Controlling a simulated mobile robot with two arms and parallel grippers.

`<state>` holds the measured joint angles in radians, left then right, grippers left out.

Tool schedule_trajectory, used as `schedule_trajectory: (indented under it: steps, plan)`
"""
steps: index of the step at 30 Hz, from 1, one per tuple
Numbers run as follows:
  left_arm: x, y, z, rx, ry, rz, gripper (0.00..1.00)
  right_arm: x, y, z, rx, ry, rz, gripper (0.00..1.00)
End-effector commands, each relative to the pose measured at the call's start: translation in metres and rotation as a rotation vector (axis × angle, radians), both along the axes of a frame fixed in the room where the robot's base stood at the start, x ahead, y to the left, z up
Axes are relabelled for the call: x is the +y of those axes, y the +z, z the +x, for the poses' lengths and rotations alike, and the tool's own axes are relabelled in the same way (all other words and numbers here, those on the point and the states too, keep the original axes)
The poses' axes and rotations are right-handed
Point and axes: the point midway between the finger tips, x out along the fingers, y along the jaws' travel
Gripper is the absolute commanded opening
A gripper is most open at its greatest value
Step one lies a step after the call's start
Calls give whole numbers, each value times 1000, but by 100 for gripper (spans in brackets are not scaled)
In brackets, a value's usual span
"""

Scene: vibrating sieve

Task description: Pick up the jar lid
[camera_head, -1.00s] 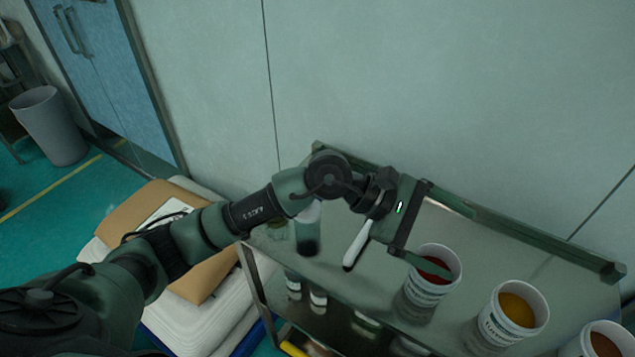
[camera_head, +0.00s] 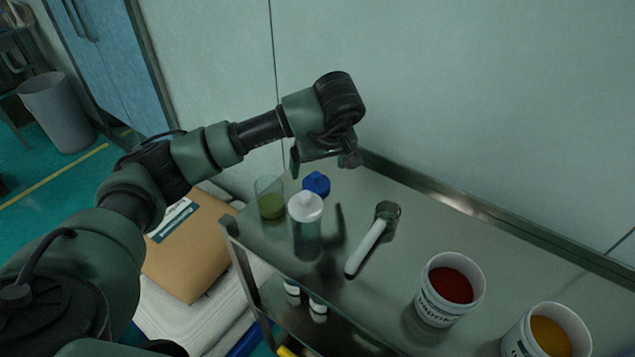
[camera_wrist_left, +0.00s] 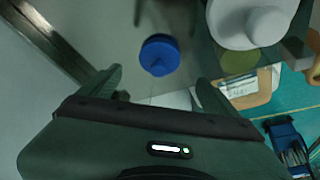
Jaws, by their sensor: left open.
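The blue jar lid (camera_head: 316,184) lies on the metal table near its back left, behind a jar with a white top (camera_head: 306,208). My left gripper (camera_head: 322,166) hangs above the back left of the table, close to the lid in the head view. In the left wrist view, the blue lid (camera_wrist_left: 159,54) shows just beyond the space between the two spread fingers (camera_wrist_left: 158,80). The left gripper is open and empty. My right gripper is not in view.
A glass with green contents (camera_head: 270,205) stands left of the lid. A scoop with a white handle (camera_head: 366,247) lies to the right. Tubs of red (camera_head: 450,287) and orange (camera_head: 550,336) powder stand further right. The wall rises behind the table.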

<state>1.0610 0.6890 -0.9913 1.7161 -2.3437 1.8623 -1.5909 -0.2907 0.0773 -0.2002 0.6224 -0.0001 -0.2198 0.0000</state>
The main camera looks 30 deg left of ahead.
Motion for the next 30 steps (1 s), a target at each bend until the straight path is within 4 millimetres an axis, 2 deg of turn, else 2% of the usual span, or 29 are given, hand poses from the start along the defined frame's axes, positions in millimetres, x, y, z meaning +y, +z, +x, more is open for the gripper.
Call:
schedule_trajectory:
  steps: [6, 12, 16, 22, 29, 30]
  plan:
    - [3, -23, 2, 6, -1, -3, 91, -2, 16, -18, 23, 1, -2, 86]
    - [8, -52, 9, 3, 0, -2, 91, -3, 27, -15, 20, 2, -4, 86]
    - [9, -59, 11, 0, -2, -2, 91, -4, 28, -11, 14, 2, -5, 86]
    - [10, -60, 12, -1, -2, -2, 91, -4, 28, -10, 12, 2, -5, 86]
    - [10, -60, 12, -1, -2, -2, 27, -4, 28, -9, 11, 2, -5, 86]
    - [10, -60, 12, -1, -2, -2, 27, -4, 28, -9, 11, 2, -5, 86]
